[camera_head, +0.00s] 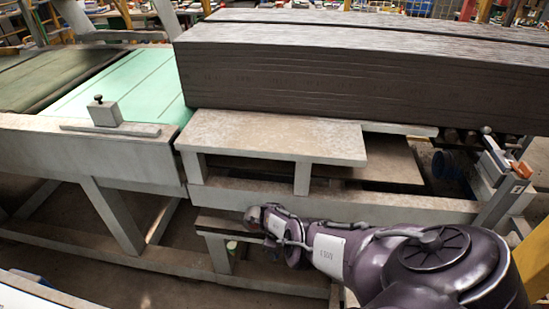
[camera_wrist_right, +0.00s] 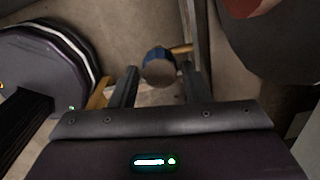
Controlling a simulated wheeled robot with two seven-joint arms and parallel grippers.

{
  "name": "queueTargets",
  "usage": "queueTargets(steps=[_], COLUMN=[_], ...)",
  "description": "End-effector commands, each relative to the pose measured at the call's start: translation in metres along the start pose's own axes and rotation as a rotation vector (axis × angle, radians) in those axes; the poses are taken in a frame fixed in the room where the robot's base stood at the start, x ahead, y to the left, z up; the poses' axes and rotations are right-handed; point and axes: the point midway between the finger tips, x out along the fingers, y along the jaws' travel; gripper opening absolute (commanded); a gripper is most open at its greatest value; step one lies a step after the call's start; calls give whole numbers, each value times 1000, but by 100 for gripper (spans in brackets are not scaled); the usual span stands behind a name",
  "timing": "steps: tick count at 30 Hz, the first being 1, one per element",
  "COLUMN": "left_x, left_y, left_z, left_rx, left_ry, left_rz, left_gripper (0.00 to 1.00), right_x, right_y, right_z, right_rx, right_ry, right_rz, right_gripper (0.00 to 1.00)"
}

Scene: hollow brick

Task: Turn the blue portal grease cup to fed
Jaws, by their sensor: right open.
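In the right wrist view, a round cup (camera_wrist_right: 159,68) with a blue rim and a grey-brown face stands beyond my right gripper (camera_wrist_right: 160,82). The gripper's two dark fingers are apart, one on each side of the cup's lower part. I cannot tell whether either finger touches it. A short yellow stem (camera_wrist_right: 182,48) runs from the cup to the right. In the head view my right arm reaches left in front of the bench, and its fingers and the cup cannot be made out there. My left gripper is in neither view.
The grey bench frame (camera_head: 330,203) runs just behind my right arm, with a raised grey shelf (camera_head: 275,135) above. A long dark block (camera_head: 350,75) lies at the back. A green belt (camera_head: 125,80) is on the left. A vertical grey post (camera_wrist_right: 198,45) stands right of the cup.

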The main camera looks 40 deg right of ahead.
Motion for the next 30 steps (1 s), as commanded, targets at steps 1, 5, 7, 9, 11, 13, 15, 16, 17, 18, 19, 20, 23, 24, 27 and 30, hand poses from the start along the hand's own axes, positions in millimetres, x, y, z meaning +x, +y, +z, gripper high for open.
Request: queueTargets(steps=[1, 5, 7, 9, 11, 13, 15, 16, 17, 18, 19, 20, 23, 24, 27, 30], left_x=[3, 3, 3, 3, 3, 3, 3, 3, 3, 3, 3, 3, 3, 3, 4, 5], left_y=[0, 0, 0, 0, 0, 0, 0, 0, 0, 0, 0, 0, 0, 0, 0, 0], left_z=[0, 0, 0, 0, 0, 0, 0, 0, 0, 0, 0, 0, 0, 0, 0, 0], left_rx=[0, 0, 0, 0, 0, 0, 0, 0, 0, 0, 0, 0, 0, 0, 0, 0], left_ry=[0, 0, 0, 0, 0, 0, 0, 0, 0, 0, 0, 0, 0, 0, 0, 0], left_rz=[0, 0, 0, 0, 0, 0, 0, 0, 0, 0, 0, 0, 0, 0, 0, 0], left_gripper=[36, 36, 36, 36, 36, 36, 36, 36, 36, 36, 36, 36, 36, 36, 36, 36], right_x=[3, 3, 3, 3, 3, 3, 3, 3, 3, 3, 3, 3, 3, 3, 3, 3], right_y=[0, 0, 0, 0, 0, 0, 0, 0, 0, 0, 0, 0, 0, 0, 0, 0], right_z=[0, 0, 0, 0, 0, 0, 0, 0, 0, 0, 0, 0, 0, 0, 0, 0], right_rx=[0, 0, 0, 1, 0, 1, 1, 1, 1, 1, 1, 2, 10, 16, 45, 92], right_ry=[0, 0, 0, 0, 0, 0, 0, 1, 1, 1, 1, 1, 1, 1, 2, 2], right_rz=[0, 0, 0, 0, 0, 0, 0, 0, 0, 0, 0, 0, 0, 1, 1, 1], right_gripper=[43, 43, 43, 43, 40, 31, 22, 18, 14, 11, 11, 11, 11, 11, 11, 11])
